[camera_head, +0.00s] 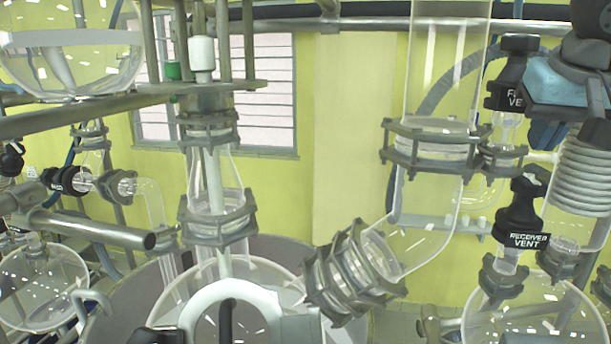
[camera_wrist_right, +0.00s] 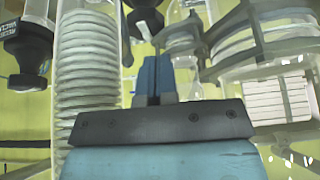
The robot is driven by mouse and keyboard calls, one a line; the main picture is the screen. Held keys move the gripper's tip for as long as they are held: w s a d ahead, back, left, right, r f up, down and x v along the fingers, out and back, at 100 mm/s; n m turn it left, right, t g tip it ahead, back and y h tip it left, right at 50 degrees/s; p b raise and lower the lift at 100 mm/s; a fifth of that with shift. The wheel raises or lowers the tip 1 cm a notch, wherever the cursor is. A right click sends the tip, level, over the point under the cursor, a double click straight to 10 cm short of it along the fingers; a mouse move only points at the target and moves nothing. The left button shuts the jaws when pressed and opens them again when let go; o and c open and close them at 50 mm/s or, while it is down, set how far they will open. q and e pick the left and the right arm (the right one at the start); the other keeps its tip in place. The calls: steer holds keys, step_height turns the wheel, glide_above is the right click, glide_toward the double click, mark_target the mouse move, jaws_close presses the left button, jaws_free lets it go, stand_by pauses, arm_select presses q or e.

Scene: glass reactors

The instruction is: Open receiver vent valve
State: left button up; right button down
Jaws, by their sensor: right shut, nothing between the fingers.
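The receiver vent valve (camera_head: 521,215) is a black valve with a white-lettered "RECEIVER VENT" label, upright at the right of the head view, above a clamped glass neck. My right gripper (camera_head: 545,132) is at the upper right, above and slightly right of this valve and apart from it. Its blue fingers (camera_wrist_right: 155,78) are together and empty in the wrist view. A black valve (camera_wrist_right: 145,18) shows just beyond the fingertips there; its label is not readable, so I cannot tell which valve it is. My left gripper is not in view.
Another black vent valve (camera_head: 513,75), its label partly covered, stands close left of my right gripper. A coiled condenser (camera_head: 582,175) is at the right. A clamped glass column (camera_head: 436,145) stands to the left. A round glass flask (camera_head: 535,312) sits below.

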mark_target(535, 184)
steer(key=f+b, duration=0.2)
steer(key=f, duration=0.4)
steer(key=shift+s+f+b, duration=0.15)
steer(key=shift+s+b, duration=0.05)
steer(key=shift+b, duration=0.15)
steer(key=shift+f, duration=0.25)
arm_select(q)
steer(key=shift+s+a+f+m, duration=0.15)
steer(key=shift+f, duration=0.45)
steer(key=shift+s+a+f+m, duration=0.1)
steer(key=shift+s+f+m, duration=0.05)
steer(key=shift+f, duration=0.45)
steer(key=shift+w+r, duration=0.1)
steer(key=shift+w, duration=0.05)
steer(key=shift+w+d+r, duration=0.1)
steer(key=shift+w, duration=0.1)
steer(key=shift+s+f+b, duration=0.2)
steer(key=shift+b, duration=0.1)
